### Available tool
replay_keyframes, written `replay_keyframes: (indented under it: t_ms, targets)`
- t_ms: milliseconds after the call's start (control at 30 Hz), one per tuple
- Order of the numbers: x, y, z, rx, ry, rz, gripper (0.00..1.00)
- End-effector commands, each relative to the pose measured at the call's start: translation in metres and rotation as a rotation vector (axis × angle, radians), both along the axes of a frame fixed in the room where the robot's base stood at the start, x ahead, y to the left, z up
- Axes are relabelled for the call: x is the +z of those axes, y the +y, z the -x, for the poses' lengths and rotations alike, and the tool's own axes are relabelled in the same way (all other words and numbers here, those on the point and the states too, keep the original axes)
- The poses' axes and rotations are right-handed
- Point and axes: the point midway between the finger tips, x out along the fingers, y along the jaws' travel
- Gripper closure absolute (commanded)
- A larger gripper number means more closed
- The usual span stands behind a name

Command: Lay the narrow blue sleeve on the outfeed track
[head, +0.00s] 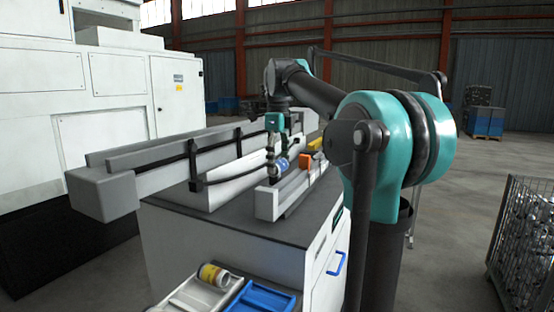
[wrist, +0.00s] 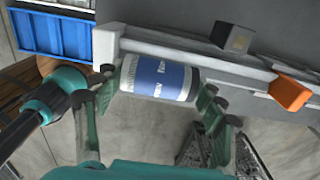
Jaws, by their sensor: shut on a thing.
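In the head view my gripper (head: 276,158) holds the sleeve (head: 281,166) above the pale rails on the grey bench. The nearer pale rail (head: 285,195), with an orange block, looks like the outfeed track. It also shows in the wrist view (wrist: 240,68), directly behind the sleeve. I cannot tell whether the sleeve touches it.
An orange block (head: 306,160) and a yellow part (head: 316,145) stand along the nearer rail. A dark block (wrist: 232,38) is beside it. A white-and-yellow cylinder (head: 213,274) lies in a pale tray at the front, next to a blue tray (head: 262,299). A wire cage stands right.

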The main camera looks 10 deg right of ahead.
Motion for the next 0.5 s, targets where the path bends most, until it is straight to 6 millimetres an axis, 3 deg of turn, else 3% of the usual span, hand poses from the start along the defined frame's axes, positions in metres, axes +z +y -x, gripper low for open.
replay_keyframes:
  t_ms: [500]
  targets:
    - [-0.043,0.0,0.0,0.0,0.0,0.0,0.71]
